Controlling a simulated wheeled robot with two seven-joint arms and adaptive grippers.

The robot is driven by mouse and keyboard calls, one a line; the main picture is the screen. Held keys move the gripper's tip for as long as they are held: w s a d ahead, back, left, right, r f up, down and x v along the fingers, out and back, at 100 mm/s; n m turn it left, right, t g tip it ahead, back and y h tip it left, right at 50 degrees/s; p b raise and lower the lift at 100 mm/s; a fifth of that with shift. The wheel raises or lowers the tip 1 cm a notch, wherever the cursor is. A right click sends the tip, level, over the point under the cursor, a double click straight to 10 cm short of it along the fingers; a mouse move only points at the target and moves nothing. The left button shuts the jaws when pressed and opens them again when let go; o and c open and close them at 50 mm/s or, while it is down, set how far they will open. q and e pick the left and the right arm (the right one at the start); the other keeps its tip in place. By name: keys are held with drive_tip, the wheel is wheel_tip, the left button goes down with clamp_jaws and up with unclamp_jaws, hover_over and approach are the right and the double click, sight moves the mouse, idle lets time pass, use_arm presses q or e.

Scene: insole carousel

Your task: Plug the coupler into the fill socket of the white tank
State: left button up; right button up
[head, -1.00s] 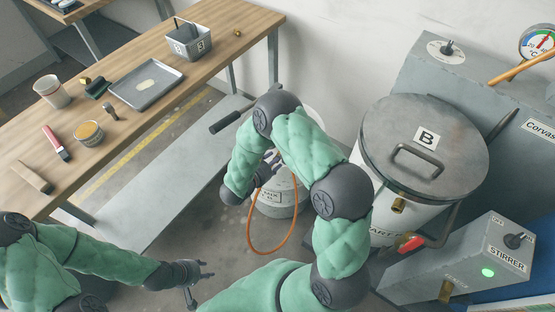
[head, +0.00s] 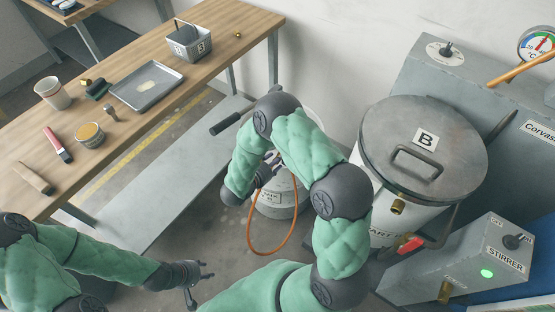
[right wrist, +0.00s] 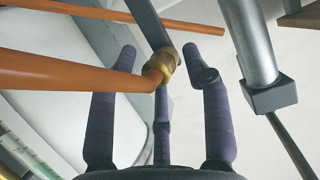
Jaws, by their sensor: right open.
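The white tank (head: 372,162) stands at the right under a grey lid marked B. A brass fitting (head: 398,207) sits on its front side; I cannot tell if it is the fill socket. The brass coupler (right wrist: 163,66) on the orange hose (right wrist: 75,72) shows in the right wrist view. It lies between the spread fingers of my right gripper (right wrist: 160,95), which is open; contact is unclear. In the head view the right gripper (head: 268,168) is over a smaller pale container, partly hidden by my arm. My left gripper (head: 198,282) is open and empty, low at the left.
The smaller container (head: 272,208) stands on the floor beside the orange hose loop. The stirrer box (head: 460,265) with a lit green lamp and a red-handled valve (head: 411,243) are in front of the tank. A wooden bench (head: 215,65) with tools stands at the left.

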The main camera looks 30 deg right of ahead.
idle(0.7)
clamp_jaws()
drive_tip(key=shift+a+p, duration=0.25)
drive_tip(key=shift+p, duration=0.1)
drive_tip(key=shift+s+a+p, duration=0.25)
drive_tip(key=shift+s+a, duration=0.1)
drive_tip(key=shift+a, duration=0.5)
drive_tip(key=shift+s+a+p, duration=0.3)
drive_tip(key=shift+s+a, duration=0.1)
drive_tip(key=shift+a, duration=0.4)
drive_tip(key=shift+s+a+p, duration=0.25)
drive_tip(key=shift+s+a, duration=0.1)
drive_tip(key=shift+a, duration=0.5)
